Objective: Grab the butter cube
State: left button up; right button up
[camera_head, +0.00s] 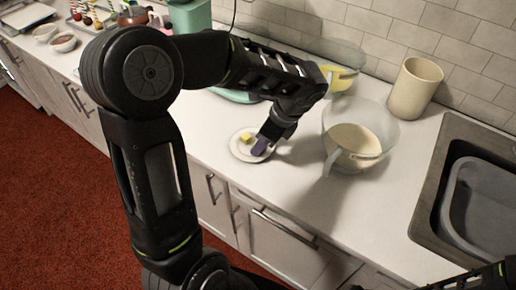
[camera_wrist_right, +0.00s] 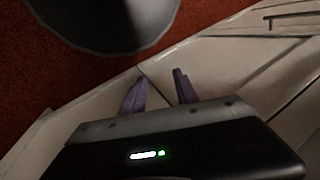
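The butter cube (camera_head: 246,137) is a small yellow block on a small white plate (camera_head: 239,152) on the counter in the head view. My left gripper (camera_head: 259,147) reaches down over the plate, its purple fingertips just right of and in front of the cube. Whether they touch the cube, and how far apart they are, cannot be told. In the right wrist view my right gripper (camera_wrist_right: 158,88) has its two purple fingers apart with nothing between them. The right gripper's fingers do not show clearly in the head view.
A clear jug-like bowl (camera_head: 352,147) with a handle stands right of the plate. Behind are a yellow bowl (camera_head: 341,78) and a beige canister (camera_head: 414,88). A sink (camera_head: 432,215) is at the right. The counter's front edge is close to the plate.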

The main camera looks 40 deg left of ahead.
dwell(0.4)
pick_arm(q)
grip_shut()
